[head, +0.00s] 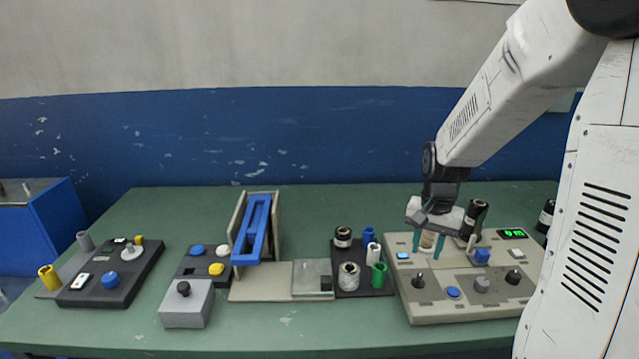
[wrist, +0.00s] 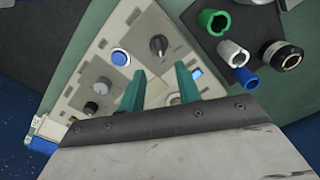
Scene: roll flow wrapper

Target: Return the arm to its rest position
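My gripper (head: 427,251) hangs over the left part of the beige control panel (head: 433,306) in the head view, its two teal fingers pointing down. In the wrist view the fingers of my gripper (wrist: 160,73) stand apart, with only the panel (wrist: 116,36) showing between them. In the head view a small tan cylinder (head: 428,239) shows between or behind the fingers; I cannot tell which.
Farther left are a blue frame (head: 251,232), a grey box (head: 187,306) and a dark control box (head: 136,283). The green table's front strip (head: 290,335) is clear.

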